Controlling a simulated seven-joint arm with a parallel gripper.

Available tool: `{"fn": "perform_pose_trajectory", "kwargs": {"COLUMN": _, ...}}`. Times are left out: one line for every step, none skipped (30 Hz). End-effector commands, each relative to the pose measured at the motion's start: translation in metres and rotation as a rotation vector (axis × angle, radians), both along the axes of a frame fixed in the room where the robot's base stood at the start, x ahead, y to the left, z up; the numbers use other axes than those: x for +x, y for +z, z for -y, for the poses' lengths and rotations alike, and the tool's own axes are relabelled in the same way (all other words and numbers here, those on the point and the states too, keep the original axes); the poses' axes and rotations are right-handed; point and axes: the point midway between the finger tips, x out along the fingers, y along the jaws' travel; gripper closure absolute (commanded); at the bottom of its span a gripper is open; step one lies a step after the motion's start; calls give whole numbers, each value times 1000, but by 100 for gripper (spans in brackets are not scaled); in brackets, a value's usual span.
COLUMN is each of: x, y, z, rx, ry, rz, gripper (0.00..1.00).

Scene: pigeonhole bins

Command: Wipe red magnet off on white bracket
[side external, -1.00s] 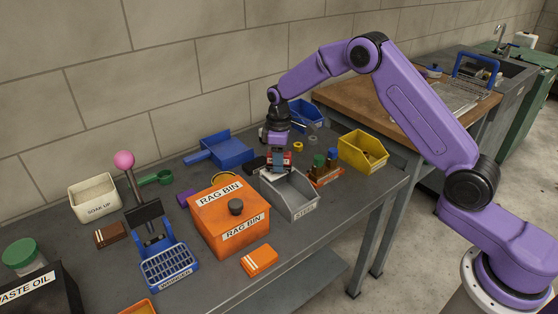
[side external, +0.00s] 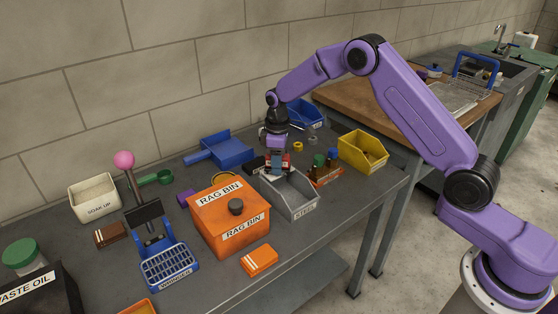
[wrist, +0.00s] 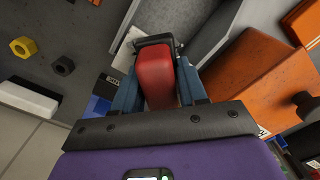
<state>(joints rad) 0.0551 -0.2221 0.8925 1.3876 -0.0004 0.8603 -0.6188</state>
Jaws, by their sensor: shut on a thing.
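My gripper (side external: 277,168) is shut on the red magnet (wrist: 156,77), a rounded red block with a dark piece across its far end. The blue fingers of my gripper (wrist: 158,88) lie along both sides of it in the wrist view. The magnet is over the back left rim of the grey STEEL bin (side external: 293,198). A white piece, seemingly the white bracket (wrist: 124,50), shows just left of the magnet's far end, by the bin's edge. I cannot tell whether the magnet touches it. In the side view the fingers largely hide this spot.
The orange RAG BIN (side external: 228,220) stands close in front and left. A rack with green and blue-topped items (side external: 325,172) and a yellow bin (side external: 362,151) are to the right. Loose nuts (wrist: 23,47) and a black-and-white block (wrist: 28,98) lie behind.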

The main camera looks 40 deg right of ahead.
Motion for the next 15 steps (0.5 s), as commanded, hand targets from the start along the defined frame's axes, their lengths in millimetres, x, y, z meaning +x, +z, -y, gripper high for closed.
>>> {"fn": "perform_pose_trajectory", "kwargs": {"x": 0, "y": -1, "z": -3, "rx": 0, "ry": 2, "rz": -1, "gripper": 86}}
{"fn": "perform_pose_trajectory", "kwargs": {"x": -1, "y": -1, "z": -4, "rx": 1, "ry": 2, "rz": -2, "gripper": 86}}
{"fn": "perform_pose_trajectory", "kwargs": {"x": -1, "y": -1, "z": -6, "rx": 1, "ry": 2, "rz": -2, "gripper": 86}}
{"fn": "perform_pose_trajectory", "kwargs": {"x": -1, "y": -1, "z": -7, "rx": 1, "ry": 2, "rz": -2, "gripper": 86}}
{"fn": "perform_pose_trajectory", "kwargs": {"x": -1, "y": -1, "z": -8, "rx": 1, "ry": 3, "rz": -2, "gripper": 86}}
{"fn": "perform_pose_trajectory", "kwargs": {"x": -1, "y": -1, "z": -9, "rx": 1, "ry": 2, "rz": -2, "gripper": 86}}
{"fn": "perform_pose_trajectory", "kwargs": {"x": -1, "y": -1, "z": -10, "rx": 1, "ry": 2, "rz": -2, "gripper": 86}}
{"fn": "perform_pose_trajectory", "kwargs": {"x": -1, "y": -1, "z": -11, "rx": 1, "ry": 2, "rz": -2, "gripper": 86}}
{"fn": "perform_pose_trajectory", "kwargs": {"x": -1, "y": -1, "z": -11, "rx": 1, "ry": 2, "rz": -2, "gripper": 86}}
{"fn": "perform_pose_trajectory", "kwargs": {"x": -1, "y": -1, "z": -12, "rx": 1, "ry": 1, "rz": -2, "gripper": 86}}
{"fn": "perform_pose_trajectory", "kwargs": {"x": -1, "y": -1, "z": -12, "rx": 1, "ry": 1, "rz": -2, "gripper": 86}}
{"fn": "perform_pose_trajectory", "kwargs": {"x": -1, "y": -1, "z": -12, "rx": 1, "ry": 1, "rz": -2, "gripper": 86}}
{"fn": "perform_pose_trajectory", "kwargs": {"x": -1, "y": -1, "z": -11, "rx": 0, "ry": 1, "rz": -3, "gripper": 86}}
{"fn": "perform_pose_trajectory", "kwargs": {"x": -1, "y": -1, "z": -11, "rx": 0, "ry": 1, "rz": -3, "gripper": 86}}
{"fn": "perform_pose_trajectory", "kwargs": {"x": -1, "y": -1, "z": -10, "rx": 0, "ry": 1, "rz": -3, "gripper": 86}}
